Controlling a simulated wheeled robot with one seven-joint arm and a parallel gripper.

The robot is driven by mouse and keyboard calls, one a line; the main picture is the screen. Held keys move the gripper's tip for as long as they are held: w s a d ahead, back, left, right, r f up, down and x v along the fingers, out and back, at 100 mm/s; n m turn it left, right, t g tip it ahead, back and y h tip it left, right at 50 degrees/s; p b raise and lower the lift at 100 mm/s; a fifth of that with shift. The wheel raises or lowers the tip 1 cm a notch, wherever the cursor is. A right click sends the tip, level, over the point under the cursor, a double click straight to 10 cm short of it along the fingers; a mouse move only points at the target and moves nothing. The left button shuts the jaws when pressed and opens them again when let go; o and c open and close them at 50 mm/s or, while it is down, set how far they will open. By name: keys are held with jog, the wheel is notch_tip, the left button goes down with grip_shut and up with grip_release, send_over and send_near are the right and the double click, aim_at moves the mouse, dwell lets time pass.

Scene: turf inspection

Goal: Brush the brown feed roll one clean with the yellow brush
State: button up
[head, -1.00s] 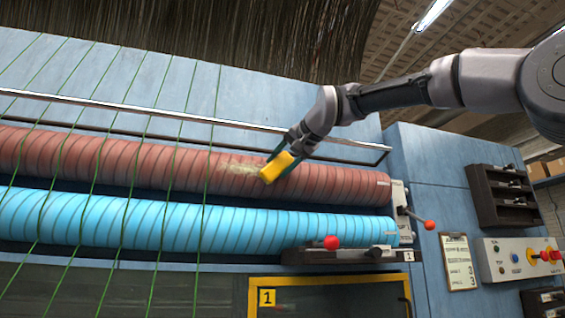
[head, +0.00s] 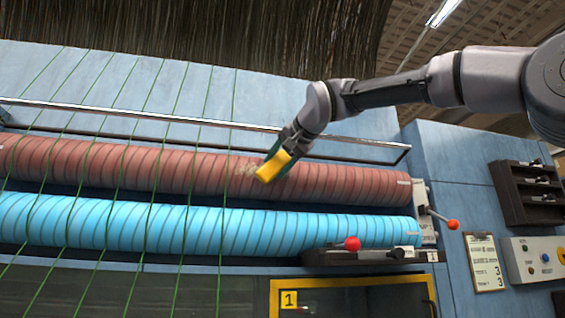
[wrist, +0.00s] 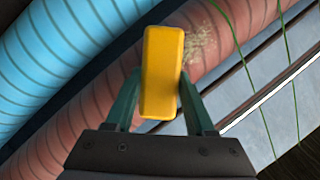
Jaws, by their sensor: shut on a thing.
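The brown feed roll (head: 345,184) runs across the machine above a light blue roll and also shows in the wrist view (wrist: 85,118). A pale, fuzzy patch (head: 247,169) lies on the brown roll just left of the brush; it shows in the wrist view too (wrist: 203,45). My gripper (head: 284,158) is shut on the yellow brush (head: 273,166), which is at the brown roll's front. In the wrist view the yellow brush (wrist: 162,72) sits between the fingers of my gripper (wrist: 160,95). Its bristles are hidden, so I cannot tell whether they touch the roll.
The light blue roll (head: 270,232) lies just below. Green strands (head: 153,200) cross both rolls at left. A metal bar (head: 200,121) runs above the brown roll. Red-knobbed levers (head: 452,225) stand at the right end. A clipboard (head: 484,262) hangs on the blue panel.

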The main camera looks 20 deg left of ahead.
jog(key=shift+s+a+f, duration=0.1)
jog(key=shift+s+a, duration=0.75)
jog(key=shift+a, duration=0.5)
jog(key=shift+s+a+r, duration=0.1)
jog(key=shift+s+a, duration=0.75)
jog(key=shift+a, duration=0.55)
jog(key=shift+s+a+f, duration=0.1)
jog(key=shift+s+a, duration=0.75)
jog(key=shift+a, duration=0.5)
jog(key=shift+w+d, duration=1.45)
jog(key=shift+d, duration=0.85)
jog(key=shift+w+d, duration=1.4)
jog(key=shift+d, duration=0.9)
jog(key=shift+w+d, duration=1.45)
jog(key=shift+d, duration=0.85)
jog(key=shift+s, duration=0.15)
jog(key=shift+s+d, duration=0.5)
jog(key=shift+s, duration=0.3)
jog(key=shift+s+d, duration=0.5)
jog(key=shift+s, duration=0.35)
jog(key=shift+s+d, duration=0.5)
jog(key=shift+s, duration=0.3)
jog(key=s, duration=0.1)
jog(key=s+d, duration=0.1)
jog(key=shift+s+d, duration=0.3)
jog(key=shift+w, duration=0.1)
